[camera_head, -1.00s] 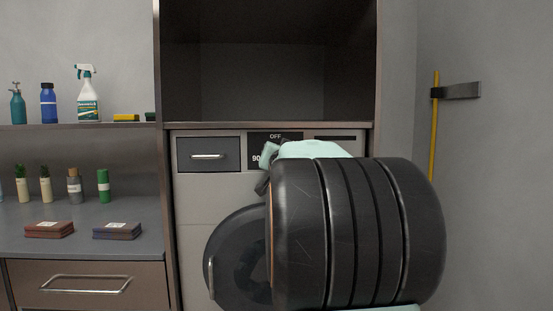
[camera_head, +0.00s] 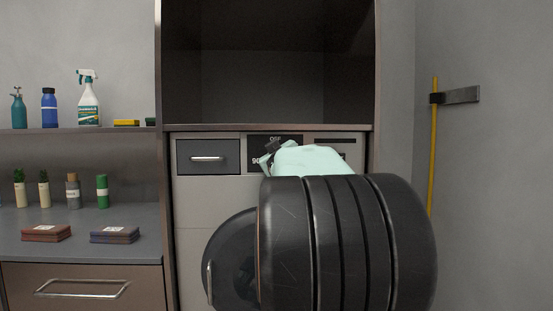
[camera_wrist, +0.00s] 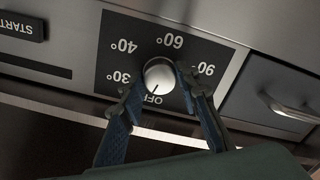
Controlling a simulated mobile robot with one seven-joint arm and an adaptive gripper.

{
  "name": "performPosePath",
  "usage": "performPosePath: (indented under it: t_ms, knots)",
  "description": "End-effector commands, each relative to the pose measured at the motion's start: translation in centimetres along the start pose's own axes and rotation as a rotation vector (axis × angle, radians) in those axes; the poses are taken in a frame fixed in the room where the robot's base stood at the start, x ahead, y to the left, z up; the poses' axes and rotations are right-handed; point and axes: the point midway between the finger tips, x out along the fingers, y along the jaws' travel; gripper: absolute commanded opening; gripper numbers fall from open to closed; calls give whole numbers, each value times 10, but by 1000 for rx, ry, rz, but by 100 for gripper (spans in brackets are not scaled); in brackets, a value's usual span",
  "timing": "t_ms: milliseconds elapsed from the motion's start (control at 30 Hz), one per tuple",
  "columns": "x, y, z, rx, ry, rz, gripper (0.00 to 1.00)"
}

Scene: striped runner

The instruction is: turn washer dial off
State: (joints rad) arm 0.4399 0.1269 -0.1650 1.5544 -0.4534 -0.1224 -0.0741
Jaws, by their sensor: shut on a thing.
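The washer (camera_head: 203,200) stands under an open cabinet shelf. Its black dial panel (camera_head: 262,138) is partly covered by my gripper and arm in the head view. In the wrist view the panel appears upside down, with OFF, 30°, 40°, 60° and 90° around a round silver dial (camera_wrist: 159,73). A dark mark on the dial faces toward the OFF label. My gripper (camera_wrist: 160,84) has one finger on each side of the dial and is shut on it. The left fingertip partly overlaps the dial's lower left edge. It also shows in the head view (camera_head: 268,156).
The washer's round door (camera_head: 232,262) is below, behind my arm. A START button (camera_wrist: 20,25) and a dark slot lie beside the panel. A drawer with a handle (camera_head: 207,157) is left of it. Bottles and boxes stand on the left counter and shelf.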

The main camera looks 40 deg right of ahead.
Motion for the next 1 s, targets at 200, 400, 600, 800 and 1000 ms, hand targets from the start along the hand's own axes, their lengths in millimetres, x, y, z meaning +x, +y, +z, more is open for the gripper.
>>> performPosePath:
  t_ms: [200,400,600,800,1000]
  knots:
    - [0,0,1,-138,-1,0,6]
    - [0,0,1,-217,-1,0,6]
    - [0,0,0,-251,-1,0,6]
    - [0,0,0,-258,-1,0,6]
    - [0,0,0,-257,-1,0,6]
